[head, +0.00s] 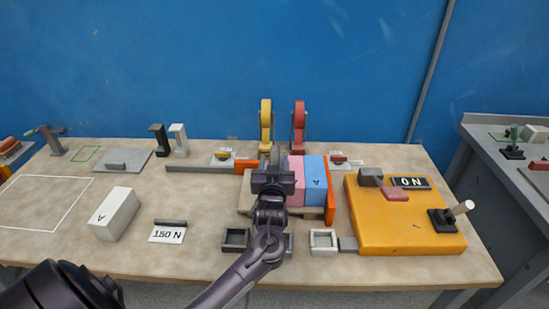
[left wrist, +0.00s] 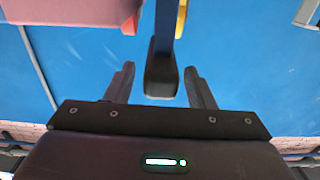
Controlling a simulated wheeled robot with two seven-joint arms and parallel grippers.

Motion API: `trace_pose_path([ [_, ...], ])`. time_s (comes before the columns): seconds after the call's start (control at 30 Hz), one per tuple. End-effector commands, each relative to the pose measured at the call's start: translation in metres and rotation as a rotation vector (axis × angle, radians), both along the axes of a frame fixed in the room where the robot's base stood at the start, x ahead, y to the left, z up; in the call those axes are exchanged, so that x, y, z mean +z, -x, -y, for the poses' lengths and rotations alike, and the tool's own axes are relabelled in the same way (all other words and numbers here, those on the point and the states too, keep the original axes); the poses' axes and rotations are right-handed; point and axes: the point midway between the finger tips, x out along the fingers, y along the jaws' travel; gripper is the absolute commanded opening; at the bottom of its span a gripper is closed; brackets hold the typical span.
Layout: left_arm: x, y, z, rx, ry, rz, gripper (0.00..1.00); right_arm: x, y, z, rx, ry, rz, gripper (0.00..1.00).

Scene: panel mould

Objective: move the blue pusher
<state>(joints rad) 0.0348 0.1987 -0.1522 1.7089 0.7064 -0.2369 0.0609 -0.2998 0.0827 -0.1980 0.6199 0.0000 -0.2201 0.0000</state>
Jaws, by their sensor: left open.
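My left gripper (head: 272,180) is over the middle of the table, at the left side of the pink block (head: 296,180). In the left wrist view the gripper (left wrist: 158,78) is open. A dark blue bar with a black end piece (left wrist: 161,72), which looks like the blue pusher, stands between its two fingers, with a gap on each side. In the head view my gripper and arm hide the pusher. The pink block also shows at the top left of the left wrist view (left wrist: 70,10). My right gripper is not in view.
A light blue block (head: 315,182) stands beside the pink one, against an orange plate (head: 331,200). Yellow (head: 266,122) and red (head: 299,125) levers rise behind. A yellow box (head: 405,235) stands right; a white block (head: 114,213) lies left.

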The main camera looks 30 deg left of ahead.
Motion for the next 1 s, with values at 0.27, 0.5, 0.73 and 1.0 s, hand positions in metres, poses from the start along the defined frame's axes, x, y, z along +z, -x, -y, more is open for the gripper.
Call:
trace_pose_path([
  [0.27,-0.0002,-0.0138,-0.0081,-0.001,0.001,0.000,0.49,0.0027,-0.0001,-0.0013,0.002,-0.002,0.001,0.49],
  [0.5,-0.0005,-0.0135,-0.0080,-0.001,0.002,-0.001,0.41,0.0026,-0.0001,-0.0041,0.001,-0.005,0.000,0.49],
  [0.73,-0.0005,-0.0134,-0.0079,-0.001,0.002,-0.001,0.11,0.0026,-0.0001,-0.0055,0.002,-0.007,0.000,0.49],
  [1.0,-0.0007,-0.0137,-0.0082,-0.001,0.002,-0.001,0.00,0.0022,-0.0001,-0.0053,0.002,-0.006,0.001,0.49],
])
